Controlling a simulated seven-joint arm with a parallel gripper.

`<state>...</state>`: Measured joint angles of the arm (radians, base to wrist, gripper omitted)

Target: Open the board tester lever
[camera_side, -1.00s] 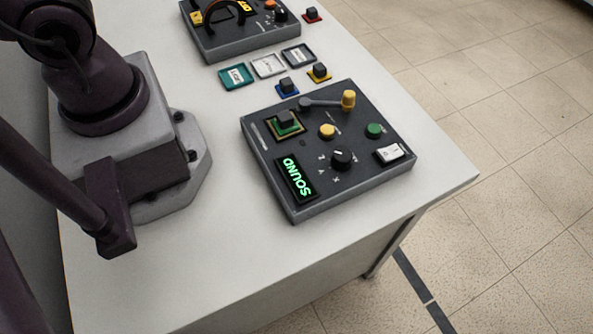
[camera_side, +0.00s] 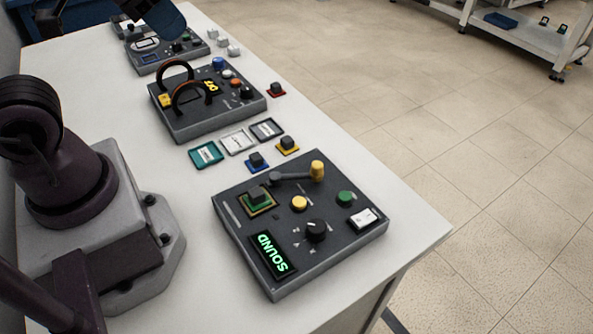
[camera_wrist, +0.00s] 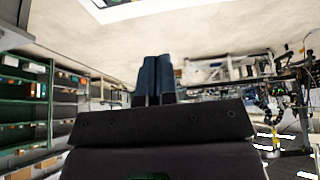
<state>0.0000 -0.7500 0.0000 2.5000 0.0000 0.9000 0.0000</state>
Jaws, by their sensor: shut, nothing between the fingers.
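The board tester (camera_side: 335,250) is a dark grey box at the table's near right, with a lit green "SOUND" display (camera_side: 270,254). Its lever (camera_side: 295,176) is a grey arm with an upright yellow knob (camera_side: 317,170), lying along the far side of the panel. A green board with a dark block (camera_side: 259,198) sits near the lever's pivot end. My gripper (camera_wrist: 153,80) shows in the wrist view with dark blue fingers together and empty, pointing away from the tester toward the room. Nothing touches the lever. I cannot place the gripper surely in the side view.
A second box with two arched handles (camera_side: 190,92) and a third box (camera_side: 165,55) stand farther back. Small trays (camera_side: 238,141) and several coloured blocks lie between the boxes. A dark blue shape (camera_side: 165,18) hangs at the top edge. The table's right edge is close to the tester.

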